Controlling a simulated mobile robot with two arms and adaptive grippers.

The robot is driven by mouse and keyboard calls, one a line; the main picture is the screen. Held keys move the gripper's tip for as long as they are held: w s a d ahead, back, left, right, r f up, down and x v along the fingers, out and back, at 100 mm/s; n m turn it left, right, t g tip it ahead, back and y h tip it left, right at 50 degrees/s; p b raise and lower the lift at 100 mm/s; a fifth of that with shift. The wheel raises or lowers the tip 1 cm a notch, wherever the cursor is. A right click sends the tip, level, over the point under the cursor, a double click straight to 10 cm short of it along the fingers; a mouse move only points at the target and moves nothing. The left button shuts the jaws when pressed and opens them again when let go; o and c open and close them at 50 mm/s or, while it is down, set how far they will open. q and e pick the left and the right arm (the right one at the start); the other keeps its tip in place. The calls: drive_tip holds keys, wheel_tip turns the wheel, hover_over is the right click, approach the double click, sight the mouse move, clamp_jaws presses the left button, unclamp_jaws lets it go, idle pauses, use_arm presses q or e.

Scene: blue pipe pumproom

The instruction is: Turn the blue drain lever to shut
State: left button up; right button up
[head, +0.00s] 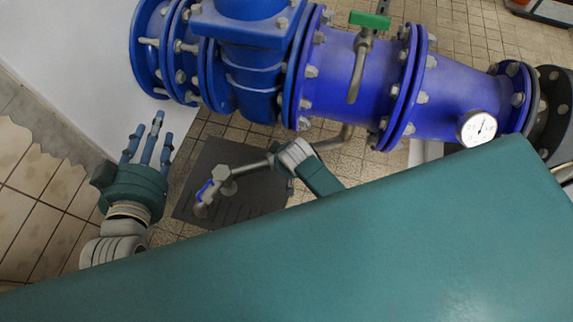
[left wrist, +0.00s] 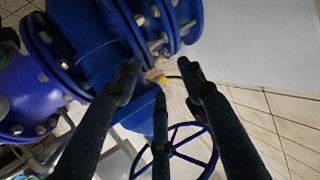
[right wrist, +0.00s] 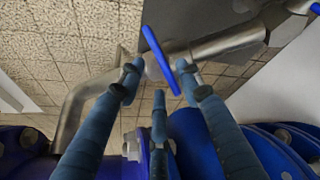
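The blue drain lever (head: 207,190) sits on a small metal drain pipe (head: 252,167) low above the floor, left of centre in the head view. In the right wrist view the lever (right wrist: 158,52) runs slantwise from upper left down between my fingertips. My right gripper (right wrist: 160,78) is open around the line of the lever; I cannot tell whether a finger touches it. In the head view its fingers cannot be made out near the grey and teal arm part. My left gripper (head: 150,138) is open and empty, left of the lever and apart from it.
A large blue flanged pipe (head: 350,75) crosses the back, with a green-handled valve (head: 369,20) and a round gauge (head: 477,129). A blue handwheel (left wrist: 176,152) is ahead of my left fingers. A dark floor plate (head: 200,165) lies under the drain pipe. A white wall stands left.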

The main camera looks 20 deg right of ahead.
drive_tip(key=b+x, duration=0.1)
drive_tip(key=x, duration=0.2)
drive_tip(key=shift+f+b, duration=0.15)
drive_tip(key=shift+b, duration=0.15)
drive_tip(key=shift+b+x, duration=0.65)
drive_tip(key=shift+x, duration=0.4)
use_arm(q)
wheel_tip(320, 180, up, 17)
drive_tip(key=d+t+h, duration=0.2)
drive_tip(key=t+h, duration=0.1)
drive_tip(key=t, duration=0.5)
drive_tip(key=shift+s, duration=0.45)
use_arm(e)
drive_tip(key=shift+w, duration=0.1)
clamp_jaws()
drive_tip(key=shift+m+p, duration=0.4)
drive_tip(key=shift+p, duration=0.45)
use_arm(q)
wheel_tip(320, 180, down, 14)
drive_tip(key=w+a+g+y, duration=0.1)
drive_tip(key=g+y, duration=0.1)
drive_tip(key=g, duration=0.4)
drive_tip(key=shift+w+a+g+p, duration=0.25)
drive_tip(key=shift+w+g+p, duration=0.05)
drive_tip(key=shift+w+p, duration=0.15)
use_arm(e)
drive_tip(key=shift+d+f+m+y, duration=0.1)
drive_tip(key=shift+d+m+y, duration=0.05)
drive_tip(key=shift+m+y, duration=0.25)
